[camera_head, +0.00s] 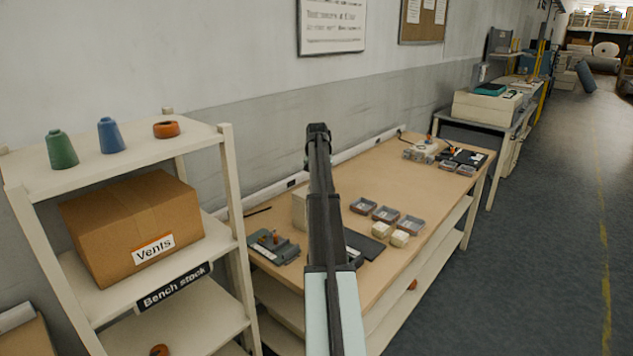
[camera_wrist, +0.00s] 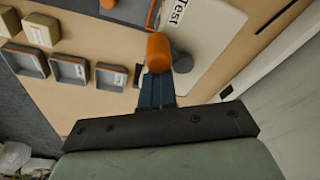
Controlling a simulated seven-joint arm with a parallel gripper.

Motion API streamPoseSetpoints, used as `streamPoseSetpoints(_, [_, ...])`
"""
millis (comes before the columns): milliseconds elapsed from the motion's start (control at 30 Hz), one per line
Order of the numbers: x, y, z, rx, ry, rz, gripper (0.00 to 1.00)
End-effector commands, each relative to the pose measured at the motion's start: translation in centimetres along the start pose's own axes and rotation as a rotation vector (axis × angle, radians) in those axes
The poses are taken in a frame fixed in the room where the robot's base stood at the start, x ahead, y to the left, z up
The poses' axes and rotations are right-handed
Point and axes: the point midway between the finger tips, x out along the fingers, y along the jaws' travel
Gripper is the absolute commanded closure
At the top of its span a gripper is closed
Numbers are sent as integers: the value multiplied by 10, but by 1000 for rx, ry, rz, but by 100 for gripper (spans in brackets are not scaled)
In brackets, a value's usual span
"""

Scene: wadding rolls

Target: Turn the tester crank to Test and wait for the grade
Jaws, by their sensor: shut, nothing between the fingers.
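In the wrist view the tester (camera_wrist: 215,30) is a pale panel with a black "Test" label (camera_wrist: 178,12). The crank's orange handle (camera_wrist: 158,50) stands at its lower left edge, with a grey round part beside it. My gripper (camera_wrist: 159,76) is shut and empty. Its blue fingertips are right at the handle's near end; I cannot tell whether they touch it. In the head view my arm hides the gripper and crank. A pale box (camera_head: 299,210) partly behind the arm may be this tester. I see no grade reading.
Several small trays (camera_wrist: 70,70) and pale blocks (camera_wrist: 40,30) lie left of my gripper in the wrist view. In the head view the wooden bench (camera_head: 345,180) runs along the wall. A shelf with a "Vents" carton (camera_head: 130,220) stands at the left. The aisle (camera_head: 540,240) is clear.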

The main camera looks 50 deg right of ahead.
Motion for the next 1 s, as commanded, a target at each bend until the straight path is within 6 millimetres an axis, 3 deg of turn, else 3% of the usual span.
streamPoseSetpoints(233, [-1,-19,6,-2,0,-1,100])
streamPoseSetpoints(567, [-1,-21,6,-1,0,0,100])
streamPoseSetpoints(1000, [3,-42,-12,0,1,-1,100])
